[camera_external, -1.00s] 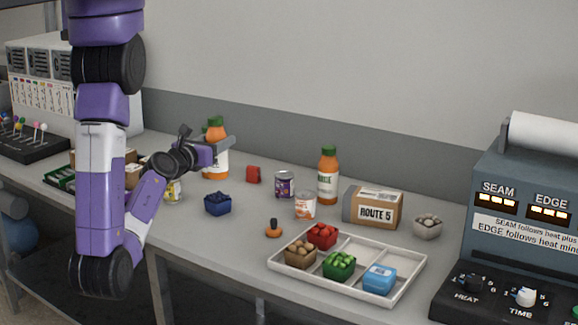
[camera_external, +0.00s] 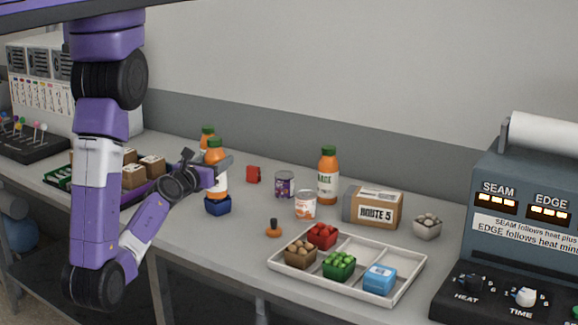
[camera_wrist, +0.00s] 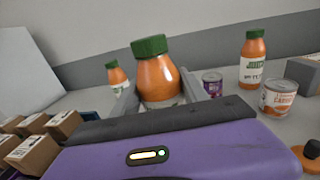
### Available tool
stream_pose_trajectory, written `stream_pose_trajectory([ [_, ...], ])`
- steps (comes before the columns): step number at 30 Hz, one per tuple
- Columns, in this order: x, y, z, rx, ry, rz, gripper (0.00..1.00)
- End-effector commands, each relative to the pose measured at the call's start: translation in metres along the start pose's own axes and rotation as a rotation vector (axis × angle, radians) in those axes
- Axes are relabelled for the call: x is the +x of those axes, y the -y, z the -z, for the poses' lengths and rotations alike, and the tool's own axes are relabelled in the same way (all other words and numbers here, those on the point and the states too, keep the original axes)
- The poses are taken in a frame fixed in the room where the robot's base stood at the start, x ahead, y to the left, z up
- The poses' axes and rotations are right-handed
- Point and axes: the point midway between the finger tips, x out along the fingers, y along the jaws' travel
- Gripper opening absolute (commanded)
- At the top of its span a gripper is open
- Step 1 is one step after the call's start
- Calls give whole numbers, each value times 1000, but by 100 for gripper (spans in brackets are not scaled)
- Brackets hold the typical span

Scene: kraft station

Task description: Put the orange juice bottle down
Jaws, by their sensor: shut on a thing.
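My gripper (camera_external: 219,168) is shut on an orange juice bottle (camera_external: 216,152), which has a green cap and stands upright between the fingers. The held bottle (camera_wrist: 158,76) fills the middle of the wrist view, its lower part hidden by my gripper. In the external view its lower end is just above or in front of the blue container (camera_external: 217,206); I cannot tell whether it touches anything. A second orange bottle (camera_external: 207,132) stands behind it, and also shows in the wrist view (camera_wrist: 116,75). A third one (camera_external: 328,175) stands further right.
A purple can (camera_external: 285,184), a white-orange can (camera_external: 306,206), a red item (camera_external: 253,173) and a Route 5 box (camera_external: 375,208) stand to the right. A white divided tray (camera_external: 408,272) is at the front. Brown boxes (camera_wrist: 32,153) are at left.

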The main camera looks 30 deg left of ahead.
Motion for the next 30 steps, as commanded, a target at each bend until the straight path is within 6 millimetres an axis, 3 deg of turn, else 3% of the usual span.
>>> stream_pose_trajectory([
  [10,0,0,2,-1,2,0,0],
  [11,0,0,3,-1,0,0,55],
  [14,0,0,2,-1,0,0,73],
  [25,0,0,-2,0,0,0,73],
  [30,-17,1,3,-3,-2,1,73],
])
